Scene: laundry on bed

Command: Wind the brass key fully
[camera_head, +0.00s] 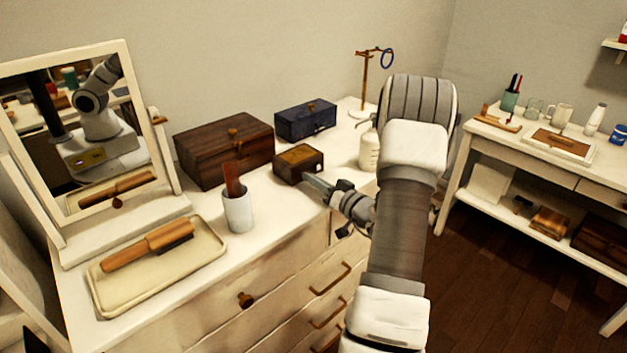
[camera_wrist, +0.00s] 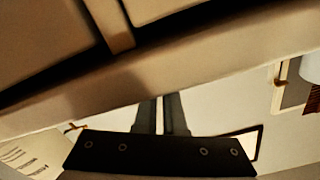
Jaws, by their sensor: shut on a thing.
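A small wooden box (camera_head: 299,163) with a lighter brown top sits on the white dresser, in front of a blue box. My gripper (camera_head: 312,182) reaches in from the right, with its fingertips at the near right side of this box. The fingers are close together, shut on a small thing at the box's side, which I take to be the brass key. The key itself is hidden by the fingers. In the wrist view, the two grey fingers (camera_wrist: 173,101) end against the edge of a large tan surface.
A dark wooden chest (camera_head: 224,149), a blue box (camera_head: 305,120), a white cup (camera_head: 237,211) and a white bottle (camera_head: 368,151) stand close by on the dresser. A tray (camera_head: 105,300) with a brush lies at front left, below a mirror (camera_head: 28,68).

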